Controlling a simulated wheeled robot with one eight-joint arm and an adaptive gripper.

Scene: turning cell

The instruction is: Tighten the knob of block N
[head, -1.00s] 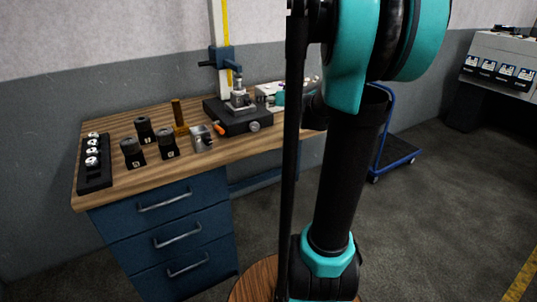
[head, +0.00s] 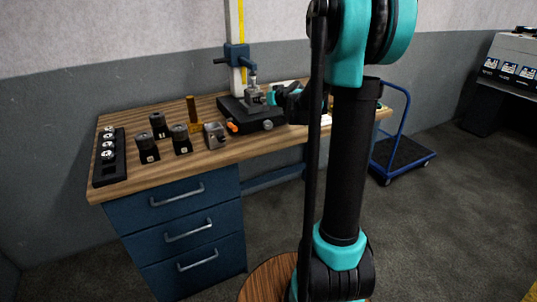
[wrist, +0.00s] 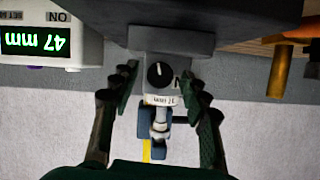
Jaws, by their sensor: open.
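Block N (wrist: 176,62) is a grey block with a black round knob (wrist: 159,75) that bears a white pointer line. The letter N shows beside the knob, and a small white label with hard-to-read "mm" print lies below it in the wrist view. In the head view the block (head: 253,98) stands on the dark base of a column stand. My gripper (wrist: 160,82) is open, its two green-padded fingers left and right of the knob with a gap on each side. In the head view my gripper (head: 279,96) is just right of the block, partly hidden by my arm.
The stand's column (head: 235,45) rises behind the block. A digital readout (wrist: 38,38) shows 47 mm. A brass post (wrist: 280,72) is at right in the wrist view. Several black cylinders, a grey block (head: 215,136) and a black rack (head: 109,170) occupy the bench's left.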

